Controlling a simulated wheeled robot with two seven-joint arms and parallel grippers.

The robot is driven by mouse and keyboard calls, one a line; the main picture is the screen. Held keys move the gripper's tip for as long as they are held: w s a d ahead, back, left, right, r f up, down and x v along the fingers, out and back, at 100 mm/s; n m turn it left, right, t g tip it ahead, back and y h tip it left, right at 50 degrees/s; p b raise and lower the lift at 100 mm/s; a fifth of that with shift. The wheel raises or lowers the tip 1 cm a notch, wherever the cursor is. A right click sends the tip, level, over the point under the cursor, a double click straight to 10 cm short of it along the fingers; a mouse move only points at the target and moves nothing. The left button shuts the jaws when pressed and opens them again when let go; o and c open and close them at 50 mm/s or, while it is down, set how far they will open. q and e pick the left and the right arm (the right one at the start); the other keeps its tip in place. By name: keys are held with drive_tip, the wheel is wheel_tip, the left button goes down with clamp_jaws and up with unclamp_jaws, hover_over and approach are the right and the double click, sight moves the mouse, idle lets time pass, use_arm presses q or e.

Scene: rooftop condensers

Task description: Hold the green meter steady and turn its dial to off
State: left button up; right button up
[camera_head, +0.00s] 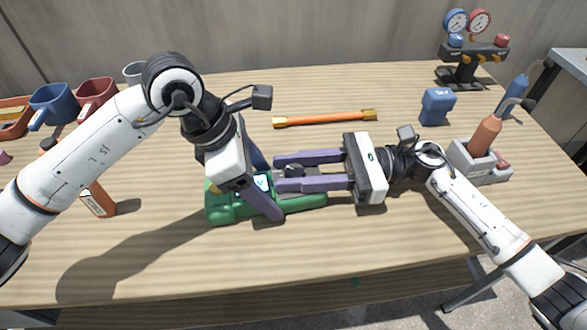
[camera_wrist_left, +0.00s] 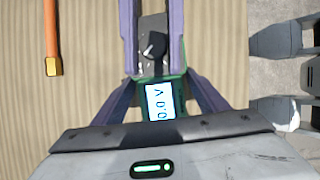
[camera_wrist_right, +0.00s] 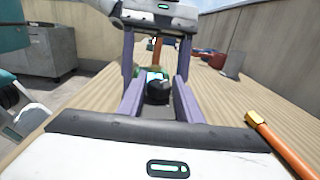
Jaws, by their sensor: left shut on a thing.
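The green meter (camera_head: 235,208) lies on the table at the middle, with a lit screen (camera_wrist_left: 160,103) that reads about 0.0 V. My left gripper (camera_head: 266,188) comes down from above and is shut on the meter's body, one finger on each side. The meter's black dial (camera_wrist_left: 152,47) sits on a dark face beyond the screen. My right gripper (camera_wrist_right: 158,88) is open, with its fingers on either side of the dial. In the head view the dial (camera_head: 293,171) shows between these fingers. I cannot tell whether they touch it.
An orange rod with yellow ends (camera_head: 325,118) lies behind the meter. A gauge set (camera_head: 470,50), a blue block (camera_head: 437,106) and a grey stand (camera_head: 480,163) with an orange tool are at right. Mugs (camera_head: 95,95) and an orange-handled tool (camera_head: 98,200) are at left. The front is clear.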

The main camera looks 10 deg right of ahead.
drive_tip(key=shift+o, duration=1.2)
wheel_tip(320, 180, up, 10)
drive_tip(key=shift+r, duration=0.1)
drive_tip(key=g, duration=0.1)
drive_tip(key=h, duration=1.3)
approach(290, 173)
drive_tip(key=shift+t+h, duration=0.3)
drive_tip(key=x, duration=0.7)
drive_tip(key=shift+w+d+f, duration=0.1)
drive_tip(key=shift+f, duration=0.25)
